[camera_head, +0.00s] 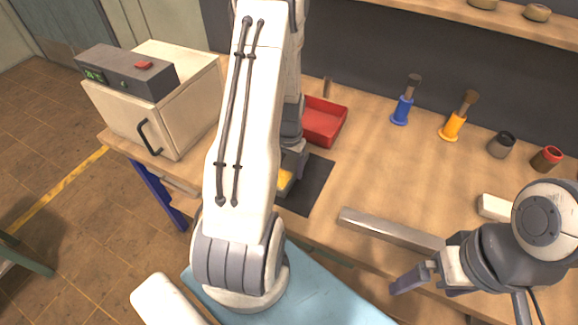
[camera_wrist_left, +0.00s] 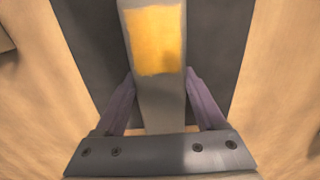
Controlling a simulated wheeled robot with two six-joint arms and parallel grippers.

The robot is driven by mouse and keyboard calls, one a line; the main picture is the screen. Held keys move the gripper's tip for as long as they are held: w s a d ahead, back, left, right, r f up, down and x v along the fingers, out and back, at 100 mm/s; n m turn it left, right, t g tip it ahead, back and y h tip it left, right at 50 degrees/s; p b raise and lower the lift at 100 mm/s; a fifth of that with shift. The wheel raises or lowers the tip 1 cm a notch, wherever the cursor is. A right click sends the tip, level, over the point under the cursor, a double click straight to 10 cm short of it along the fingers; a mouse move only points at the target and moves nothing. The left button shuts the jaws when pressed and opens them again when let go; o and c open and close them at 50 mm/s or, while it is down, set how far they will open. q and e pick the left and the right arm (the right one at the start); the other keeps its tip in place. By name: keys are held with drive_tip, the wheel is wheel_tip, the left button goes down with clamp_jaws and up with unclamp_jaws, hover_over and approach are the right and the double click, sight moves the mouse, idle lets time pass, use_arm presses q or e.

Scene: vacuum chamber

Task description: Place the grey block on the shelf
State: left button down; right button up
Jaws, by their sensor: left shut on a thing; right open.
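A grey block with a yellow patch (camera_wrist_left: 158,95) sits between the purple fingers of my left gripper (camera_wrist_left: 160,88), which is shut on it. In the head view the yellow patch of the grey block (camera_head: 285,180) shows beside my left arm, over the dark mat. My left gripper (camera_head: 292,163) is mostly hidden there by the arm. I cannot tell whether the block touches the mat. The wooden shelf (camera_head: 440,8) runs along the dark wall at the top right. My right gripper (camera_head: 424,277) is open and empty near the table's front edge.
The dark mat (camera_head: 314,188) lies on the wooden table, with a red bin (camera_head: 325,121) behind. A cream oven-like box (camera_head: 160,115) stands left. A grey bar (camera_head: 390,229) lies in front. Blue (camera_head: 403,107) and orange (camera_head: 454,125) brushes and jars (camera_head: 501,145) stand right.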

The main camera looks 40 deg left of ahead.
use_arm(q)
drive_tip(key=shift+f, duration=0.15)
unclamp_jaws()
